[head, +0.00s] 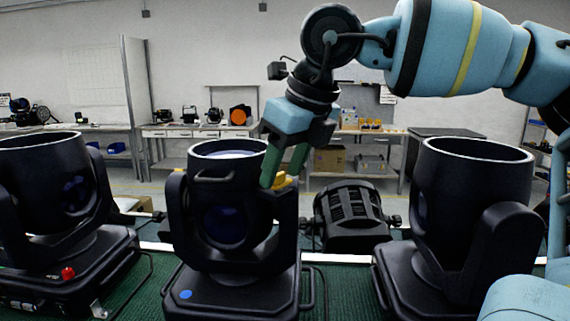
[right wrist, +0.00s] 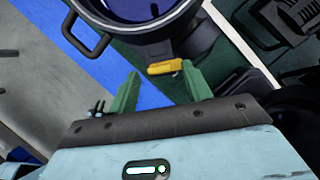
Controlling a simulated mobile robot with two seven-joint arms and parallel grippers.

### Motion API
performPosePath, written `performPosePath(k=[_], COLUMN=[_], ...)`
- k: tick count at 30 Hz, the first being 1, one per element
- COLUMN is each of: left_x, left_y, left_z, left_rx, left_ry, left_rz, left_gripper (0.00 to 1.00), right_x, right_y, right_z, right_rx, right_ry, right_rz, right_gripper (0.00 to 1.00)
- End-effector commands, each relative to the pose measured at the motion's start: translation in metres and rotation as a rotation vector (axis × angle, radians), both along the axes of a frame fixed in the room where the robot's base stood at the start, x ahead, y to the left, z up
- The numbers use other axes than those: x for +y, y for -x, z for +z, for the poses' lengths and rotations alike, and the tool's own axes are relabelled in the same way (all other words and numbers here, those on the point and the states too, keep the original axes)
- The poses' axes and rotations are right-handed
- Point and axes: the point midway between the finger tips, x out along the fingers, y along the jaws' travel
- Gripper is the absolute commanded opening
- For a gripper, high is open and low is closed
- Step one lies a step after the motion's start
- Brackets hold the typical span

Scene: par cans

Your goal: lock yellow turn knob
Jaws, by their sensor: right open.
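The yellow turn knob (right wrist: 165,67) is on the side of the middle black par can (head: 222,205). In the head view the yellow knob (head: 283,181) shows partly behind my right gripper (head: 283,170). In the right wrist view my right gripper (right wrist: 160,88) has its two green fingers apart with nothing between them. The knob lies just beyond the fingertips, nearer the right finger; I cannot tell whether that finger touches it. My left gripper is not in view.
Another par can (head: 475,200) stands to the right and one (head: 55,190) to the left with a red button (head: 68,273). A smaller ribbed lamp (head: 350,215) stands behind on the green surface (head: 337,292). Workbenches (head: 185,133) line the back wall.

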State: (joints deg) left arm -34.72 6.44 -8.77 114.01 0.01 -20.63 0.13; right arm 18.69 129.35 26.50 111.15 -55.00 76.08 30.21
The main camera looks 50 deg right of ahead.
Motion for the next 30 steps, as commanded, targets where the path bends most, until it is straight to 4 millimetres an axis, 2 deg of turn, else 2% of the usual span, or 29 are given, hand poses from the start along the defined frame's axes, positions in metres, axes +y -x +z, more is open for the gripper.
performPosePath(k=[6, 15, 17, 23, 30], left_x=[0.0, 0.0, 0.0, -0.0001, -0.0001], left_y=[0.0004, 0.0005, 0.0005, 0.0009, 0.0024], left_z=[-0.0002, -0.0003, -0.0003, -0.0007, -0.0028], left_rx=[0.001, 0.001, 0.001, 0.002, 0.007], left_ry=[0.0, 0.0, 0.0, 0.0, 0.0], left_rz=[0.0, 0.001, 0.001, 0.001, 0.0], left_gripper=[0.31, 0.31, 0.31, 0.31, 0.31], right_x=[-0.0001, -0.0001, -0.0001, -0.0004, -0.0021], right_y=[-0.0003, -0.0001, -0.0001, -0.0002, -0.0008], right_z=[-0.0003, -0.0001, -0.0001, 0.0, -0.0001], right_rx=[0.0, 0.0, 0.0, -0.001, -0.001], right_ry=[0.0, 0.0, 0.0, -0.001, -0.003], right_rz=[-0.001, -0.001, -0.001, 0.013, 0.111], right_gripper=[0.49, 0.1, 0.04, 0.04, 0.04])
